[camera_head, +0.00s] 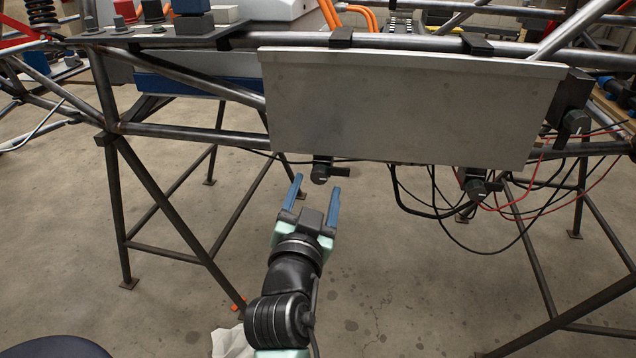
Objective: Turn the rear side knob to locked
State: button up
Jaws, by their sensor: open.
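Three black knobs show around a grey metal panel (400,105) hung on the tube chassis. One knob (320,173) is under the panel's lower left edge, one knob (475,187) is under its lower right, and one knob (576,121) is on a dark bracket at its right end. I cannot tell for sure which is the rear side knob, nor read their settings. My gripper (316,184) is open, its two blue fingers pointing up at the lower left knob. The knob appears between or just beyond the fingertips; contact is not clear.
Black and red cables (500,215) hang below the panel's right side. Dark stand legs (160,200) hold up the chassis at left and right. Boxes and a blue block (190,7) sit on a plate at the upper left. Concrete floor is open below the panel.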

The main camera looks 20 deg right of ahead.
aim_at(319, 177)
jog(key=shift+x, duration=1.6)
grip_shut()
